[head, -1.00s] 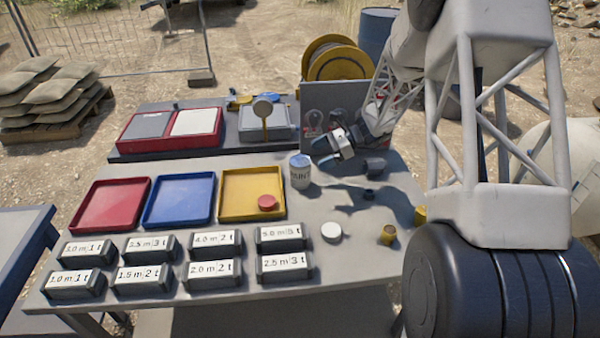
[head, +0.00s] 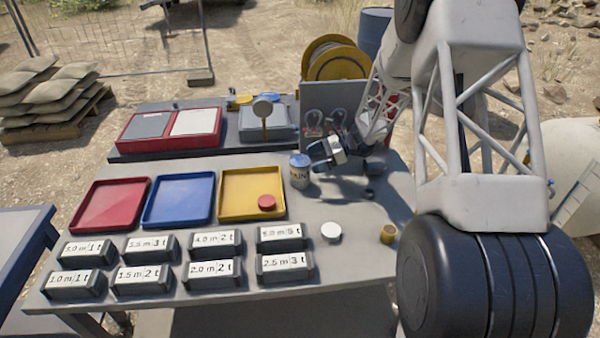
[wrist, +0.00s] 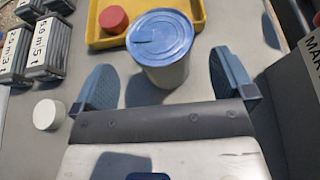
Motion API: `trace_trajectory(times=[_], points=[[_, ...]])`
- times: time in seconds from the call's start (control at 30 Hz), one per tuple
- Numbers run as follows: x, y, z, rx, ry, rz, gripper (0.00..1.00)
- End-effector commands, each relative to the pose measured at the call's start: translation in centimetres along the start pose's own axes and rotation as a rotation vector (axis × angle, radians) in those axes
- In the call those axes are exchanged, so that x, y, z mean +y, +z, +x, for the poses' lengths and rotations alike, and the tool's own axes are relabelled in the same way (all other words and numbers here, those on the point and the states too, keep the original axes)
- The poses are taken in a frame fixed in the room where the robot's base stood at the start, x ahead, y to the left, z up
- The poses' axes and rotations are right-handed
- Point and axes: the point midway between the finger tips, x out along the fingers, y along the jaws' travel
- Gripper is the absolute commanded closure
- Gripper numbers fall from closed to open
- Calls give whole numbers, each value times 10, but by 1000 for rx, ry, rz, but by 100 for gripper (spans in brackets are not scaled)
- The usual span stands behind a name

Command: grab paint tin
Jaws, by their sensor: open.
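My gripper (head: 322,158) is right beside the tin in the head view. In the wrist view my gripper (wrist: 159,80) has its two blue-grey fingers spread apart, one to each side of the tin. I see a gap between each finger and the tin. The tin's base is partly hidden by its own lid there.
The yellow tray (head: 235,207) holds a red disc (head: 266,202). Blue (head: 178,202) and red (head: 110,205) trays lie further left. Several labelled blocks stand in front. A white disc (head: 331,231) and a small yellow cylinder (head: 388,234) stand front right. A grey upright panel (head: 325,105) stands behind.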

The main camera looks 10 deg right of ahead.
Motion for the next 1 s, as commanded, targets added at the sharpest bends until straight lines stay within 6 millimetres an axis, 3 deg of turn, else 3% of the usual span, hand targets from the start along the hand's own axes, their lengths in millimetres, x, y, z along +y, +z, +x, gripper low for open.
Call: trace_trajectory(times=[0.47,1.0], points=[[0,1,7,0,0,0,0],[-1,4,54,0,0,-1,0]])
